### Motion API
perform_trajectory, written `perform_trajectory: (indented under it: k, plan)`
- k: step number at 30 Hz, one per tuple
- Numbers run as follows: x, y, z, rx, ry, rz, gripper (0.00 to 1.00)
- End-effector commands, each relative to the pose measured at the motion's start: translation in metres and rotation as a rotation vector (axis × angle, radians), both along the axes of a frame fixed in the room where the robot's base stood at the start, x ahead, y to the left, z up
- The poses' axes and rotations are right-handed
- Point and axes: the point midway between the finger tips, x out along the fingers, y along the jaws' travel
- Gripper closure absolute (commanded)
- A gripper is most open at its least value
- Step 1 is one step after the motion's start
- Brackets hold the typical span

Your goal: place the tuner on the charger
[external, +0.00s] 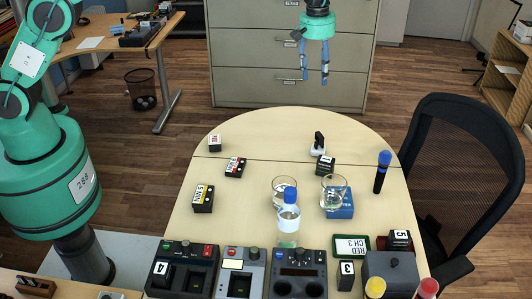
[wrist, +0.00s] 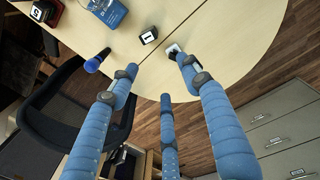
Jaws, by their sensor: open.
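My gripper (external: 314,80) hangs open and empty, fingers down, above and beyond the table's far end in the external view. Its blue fingers spread apart in the wrist view (wrist: 158,74). A small upright black piece on a white base (external: 318,145) stands near the far right of the table. It may be the tuner or the charger; I cannot tell which. In the wrist view this white-based piece (wrist: 173,50) is partly behind a fingertip, with no clear contact. Labelled dark boxes, including a yellow-labelled one (external: 203,199), stand at left; their identities are unclear.
On the table (external: 255,150) are a "1" block (external: 325,166), a blue-topped microphone (external: 383,172), two glasses, a blue box (external: 341,206) and a bottle (external: 288,218). Several devices crowd the near edge, including a "4" unit (external: 183,271). A chair (external: 465,165) stands right. The far centre is clear.

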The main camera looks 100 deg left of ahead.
Motion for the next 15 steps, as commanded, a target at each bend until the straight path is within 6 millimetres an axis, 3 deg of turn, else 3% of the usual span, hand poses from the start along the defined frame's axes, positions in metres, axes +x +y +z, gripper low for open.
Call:
perform_trajectory:
  k: [1, 6, 15]
  plan:
    - [-0.007, -0.01, 0.017, 0.005, -0.01, -0.031, 0.53]
    - [-0.032, -0.038, 0.063, 0.023, -0.037, -0.141, 0.53]
    - [-0.087, -0.088, 0.131, 0.056, -0.079, -0.336, 0.53]
